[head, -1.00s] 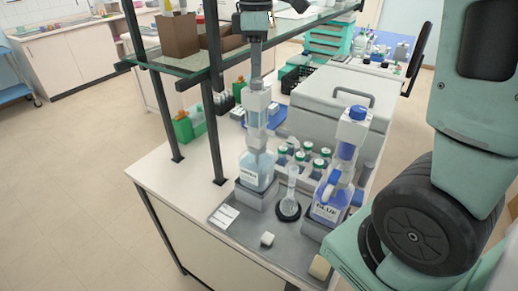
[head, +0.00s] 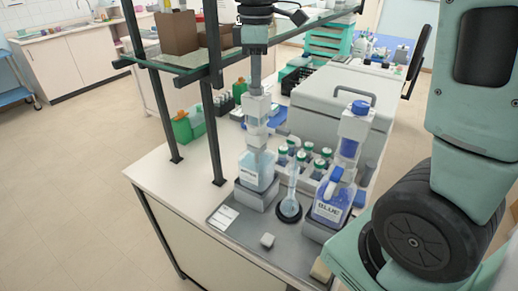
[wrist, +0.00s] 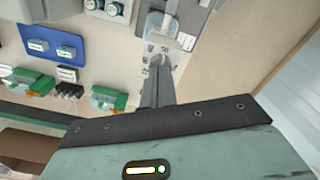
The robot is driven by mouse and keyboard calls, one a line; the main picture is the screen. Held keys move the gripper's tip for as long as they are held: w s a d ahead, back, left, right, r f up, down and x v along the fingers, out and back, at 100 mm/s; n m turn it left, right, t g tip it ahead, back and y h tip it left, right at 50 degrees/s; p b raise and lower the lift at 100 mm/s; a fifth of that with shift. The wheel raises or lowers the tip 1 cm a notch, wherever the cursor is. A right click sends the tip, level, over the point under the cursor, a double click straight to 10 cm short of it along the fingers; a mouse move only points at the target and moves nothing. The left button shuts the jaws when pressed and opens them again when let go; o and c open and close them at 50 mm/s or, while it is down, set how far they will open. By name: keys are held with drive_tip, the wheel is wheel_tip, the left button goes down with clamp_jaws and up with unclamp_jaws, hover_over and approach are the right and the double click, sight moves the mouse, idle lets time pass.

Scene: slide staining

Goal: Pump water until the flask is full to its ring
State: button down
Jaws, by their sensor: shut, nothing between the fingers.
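The water bottle (head: 256,172) stands upright on a grey block at the front of the bench. Its white pump (head: 257,108) rises above it. My gripper (head: 256,88) is shut and empty, pointing down with its fingertips at the top of the pump; contact looks likely but is hard to confirm. My gripper also shows in the wrist view (wrist: 158,65). The clear flask (head: 290,207) stands upright in a dark round holder just right of the water bottle. Its bulb looks pale blue; the exact level against its ring is too small to tell.
A bottle labelled BLUE (head: 330,208) with its own pump stands right of the flask. Several green-capped bottles (head: 306,160) stand behind. A glass shelf (head: 225,62) on dark posts is close to my arm. A small white block (head: 267,241) lies on the grey tray (head: 235,230).

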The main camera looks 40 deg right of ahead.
drive_tip(key=shift+f+b, duration=0.55)
drive_tip(key=shift+f, duration=0.5)
drive_tip(key=shift+s+f, duration=0.1)
drive_tip(key=shift+f, duration=0.05)
idle(0.4)
drive_tip(key=shift+r+p, duration=2.75)
drive_tip(key=shift+r, duration=0.3)
drive_tip(key=shift+f, duration=0.2)
drive_tip(key=shift+f+b, duration=1.85)
drive_tip(key=shift+f, duration=1)
